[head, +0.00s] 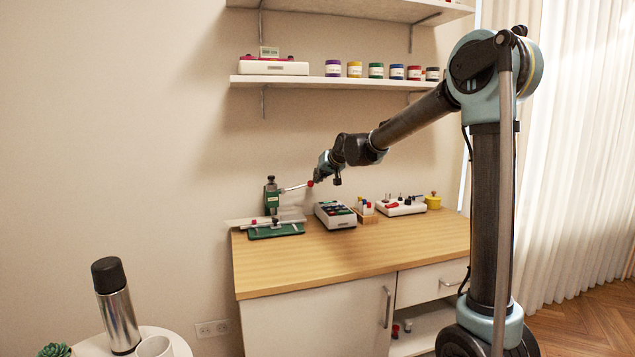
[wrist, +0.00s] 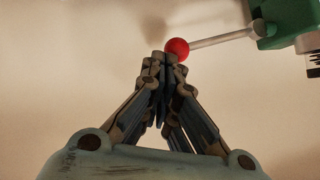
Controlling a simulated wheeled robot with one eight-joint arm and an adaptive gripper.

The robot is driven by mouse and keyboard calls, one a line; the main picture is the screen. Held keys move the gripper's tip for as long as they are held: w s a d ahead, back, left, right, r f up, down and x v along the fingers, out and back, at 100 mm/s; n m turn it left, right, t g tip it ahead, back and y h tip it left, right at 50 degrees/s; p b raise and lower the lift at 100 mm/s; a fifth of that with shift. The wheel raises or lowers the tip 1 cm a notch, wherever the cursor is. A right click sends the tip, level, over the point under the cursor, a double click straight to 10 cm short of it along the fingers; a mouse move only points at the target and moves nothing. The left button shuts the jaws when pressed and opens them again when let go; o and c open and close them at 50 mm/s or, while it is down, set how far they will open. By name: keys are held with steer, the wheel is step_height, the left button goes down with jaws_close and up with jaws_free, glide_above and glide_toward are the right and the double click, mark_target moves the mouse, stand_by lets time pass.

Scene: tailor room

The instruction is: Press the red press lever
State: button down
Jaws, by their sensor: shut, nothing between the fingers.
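The press lever is a pale rod with a red ball knob (head: 310,184) at its end. It extends to the right from a green press (head: 271,197) at the left of the workbench. In the wrist view the red knob (wrist: 177,47) is right at the tips of my gripper (wrist: 166,60), with the rod running right to the green press body (wrist: 285,22). My gripper (head: 318,178) is shut with nothing between its fingers. Its tips are beside the knob; whether they touch it I cannot tell.
The wooden workbench (head: 340,259) holds a white box with a dark, coloured top (head: 335,215), a white tray with small tools (head: 400,207) and a yellow pot (head: 433,201). A shelf (head: 330,81) with several jars hangs above. The bench front is clear.

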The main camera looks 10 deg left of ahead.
steer(key=w+r+v, duration=0.1)
steer(key=v, duration=1.1)
steer(key=shift+w, duration=0.25)
steer(key=shift+d, duration=0.15)
